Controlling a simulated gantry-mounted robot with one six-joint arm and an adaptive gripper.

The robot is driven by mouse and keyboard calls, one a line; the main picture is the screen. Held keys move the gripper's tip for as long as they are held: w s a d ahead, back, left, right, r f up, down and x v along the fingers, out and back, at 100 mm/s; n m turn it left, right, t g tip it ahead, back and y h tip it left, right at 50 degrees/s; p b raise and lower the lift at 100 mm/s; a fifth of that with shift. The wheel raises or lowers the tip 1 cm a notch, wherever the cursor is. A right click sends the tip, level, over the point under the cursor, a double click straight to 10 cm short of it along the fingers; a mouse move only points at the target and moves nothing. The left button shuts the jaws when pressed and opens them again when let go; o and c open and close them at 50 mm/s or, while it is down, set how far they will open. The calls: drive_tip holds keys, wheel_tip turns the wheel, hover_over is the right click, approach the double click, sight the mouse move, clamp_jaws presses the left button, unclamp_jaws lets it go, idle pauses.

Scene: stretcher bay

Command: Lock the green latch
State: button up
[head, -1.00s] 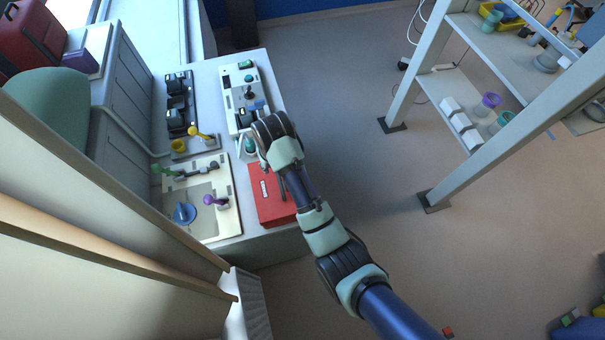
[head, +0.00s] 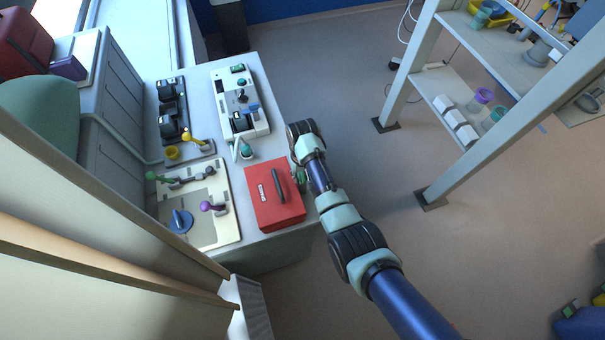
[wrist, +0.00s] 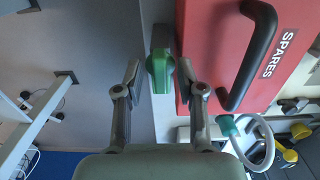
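A green lever (head: 155,176) with a grey bar is mounted on the cream panel (head: 220,236) at the left; I cannot tell whether it is locked. In the wrist view, a second green thing (wrist: 160,72) with a rounded end is by the side of the red box (wrist: 205,45). I cannot tell which of the two is the latch. My gripper (wrist: 159,78) is open, with one finger on each side of the second green thing and a gap showing on both sides. In the head view my arm largely hides my gripper.
The red SPARES box (head: 262,208) with a black handle stands on the bench's right edge. The cream panel also bears a purple lever (head: 207,206) and a blue knob (head: 180,221). A white device (head: 228,88) stands behind. Open floor and a shelf (head: 480,45) lie to the right.

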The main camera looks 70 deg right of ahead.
clamp_jaws()
idle(0.4)
drive_tip(key=n+p, duration=0.1)
drive_tip(key=n, duration=0.3)
drive_tip(key=shift+r, duration=0.1)
drive_tip(key=n+p, duration=0.1)
drive_tip(key=n, duration=0.3)
drive_tip(key=n+p, duration=0.1)
drive_tip(key=n, duration=0.8)
drive_tip(key=shift+n, duration=0.4)
